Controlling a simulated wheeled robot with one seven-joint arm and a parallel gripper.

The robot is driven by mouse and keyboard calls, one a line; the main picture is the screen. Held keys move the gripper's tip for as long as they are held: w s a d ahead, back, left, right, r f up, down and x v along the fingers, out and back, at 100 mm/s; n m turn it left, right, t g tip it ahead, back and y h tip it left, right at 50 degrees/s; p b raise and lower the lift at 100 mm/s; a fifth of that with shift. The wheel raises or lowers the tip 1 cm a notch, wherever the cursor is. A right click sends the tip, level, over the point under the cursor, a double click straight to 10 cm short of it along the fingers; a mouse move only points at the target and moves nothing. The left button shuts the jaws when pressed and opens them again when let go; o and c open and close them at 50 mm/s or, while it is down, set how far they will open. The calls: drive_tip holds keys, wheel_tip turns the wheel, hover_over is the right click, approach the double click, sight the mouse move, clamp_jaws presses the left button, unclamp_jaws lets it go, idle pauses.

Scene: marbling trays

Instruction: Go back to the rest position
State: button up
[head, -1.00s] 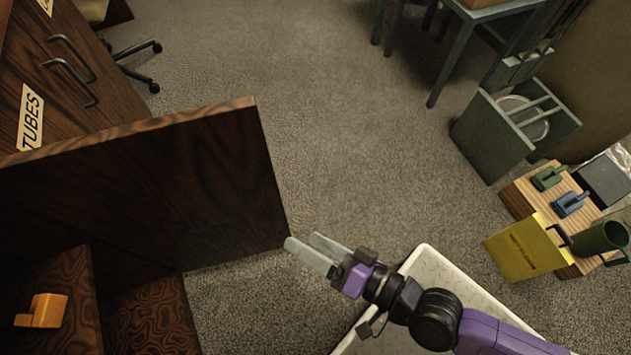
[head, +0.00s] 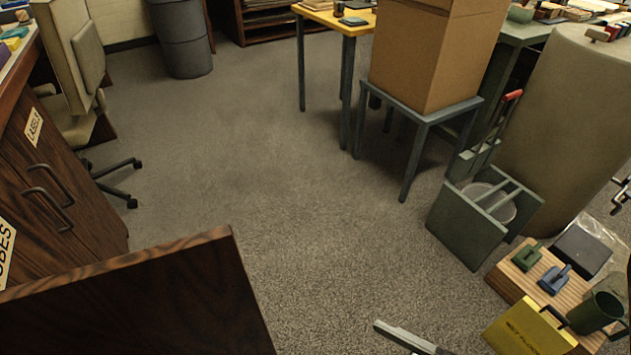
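The tip of my gripper (head: 408,338) shows at the bottom edge of the head view, right of centre, over the carpet. Only pale finger metal and a bit of dark housing are in the picture. The rest of my gripper and arm is cut off below the frame. Nothing shows at the visible fingertips. Whether the fingers are apart or together cannot be made out.
A dark wooden panel (head: 150,295) stands at the lower left. A cardboard box (head: 430,55) sits on a stool. The middle carpet (head: 280,190) is clear.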

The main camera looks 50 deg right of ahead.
wheel_tip(320, 180, up, 24)
drive_tip(key=p, duration=2.3)
